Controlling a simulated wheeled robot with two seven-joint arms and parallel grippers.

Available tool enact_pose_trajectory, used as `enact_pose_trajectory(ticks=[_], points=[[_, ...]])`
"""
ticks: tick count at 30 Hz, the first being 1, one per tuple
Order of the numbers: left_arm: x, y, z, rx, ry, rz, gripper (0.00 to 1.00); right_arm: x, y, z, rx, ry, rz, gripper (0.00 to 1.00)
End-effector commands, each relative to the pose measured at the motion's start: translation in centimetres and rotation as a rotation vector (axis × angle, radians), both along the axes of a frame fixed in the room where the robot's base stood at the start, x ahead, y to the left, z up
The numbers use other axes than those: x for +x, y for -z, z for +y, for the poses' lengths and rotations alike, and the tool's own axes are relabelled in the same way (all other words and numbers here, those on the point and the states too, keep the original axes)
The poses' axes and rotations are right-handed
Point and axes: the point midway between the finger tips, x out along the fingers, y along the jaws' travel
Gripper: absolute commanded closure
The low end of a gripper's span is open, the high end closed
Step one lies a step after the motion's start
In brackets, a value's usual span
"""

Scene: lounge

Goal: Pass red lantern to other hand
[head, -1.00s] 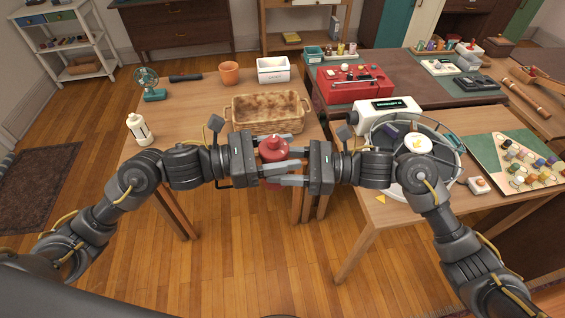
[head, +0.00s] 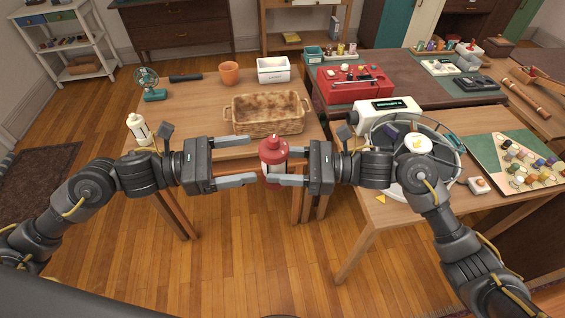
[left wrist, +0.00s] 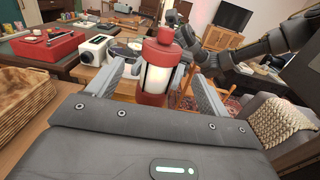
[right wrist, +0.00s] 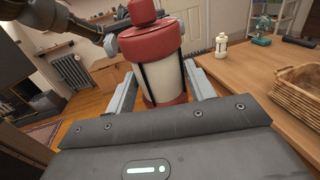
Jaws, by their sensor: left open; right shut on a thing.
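The red lantern (head: 273,148) has a red cap and base around a pale glowing middle. It is upright in the air in front of the tables. My right gripper (head: 275,168) is shut on it from the right. The lantern also shows between the fingers in the right wrist view (right wrist: 155,65). My left gripper (head: 248,160) is open and empty just left of the lantern, its fingers pointing at it. In the left wrist view the lantern (left wrist: 158,70) stands ahead, with the open fingers at either side.
A wicker basket (head: 268,122) sits on the left table behind the grippers. A cream lantern (head: 139,130) and a teal fan (head: 148,84) stand at its left side. Open floor lies below.

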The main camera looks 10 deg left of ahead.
Motion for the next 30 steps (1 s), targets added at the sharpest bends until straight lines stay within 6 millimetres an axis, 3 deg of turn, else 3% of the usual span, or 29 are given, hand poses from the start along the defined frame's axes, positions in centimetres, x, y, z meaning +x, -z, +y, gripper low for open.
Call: enact_pose_trajectory(ticks=[7,14,17,20,23,27,30], points=[[-1.1,0.0,2.8,0.001,0.0,0.0,0.21,0.0,-0.1,0.0,0.002,0.0,-0.001,0.78],[-1.3,0.2,3.1,-0.001,0.002,0.006,0.21,0.0,-0.1,0.0,0.002,0.0,-0.001,0.78],[-2.0,1.1,2.2,-0.048,0.005,0.044,0.21,0.0,-0.1,0.0,0.002,0.0,-0.001,0.78],[-0.4,3.8,2.2,-0.125,-0.055,0.135,0.21,0.0,-0.1,0.0,0.002,0.0,-0.001,0.78],[2.3,7.8,3.1,-0.194,-0.159,0.246,0.21,0.0,-0.1,0.0,0.002,0.0,-0.001,0.78],[5.4,15.1,5.1,-0.301,-0.33,0.474,0.21,0.0,-0.1,0.0,0.002,0.0,-0.001,0.78],[6.4,20.7,6.5,-0.381,-0.447,0.652,0.21,0.0,-0.1,0.0,0.002,0.0,-0.001,0.78]])
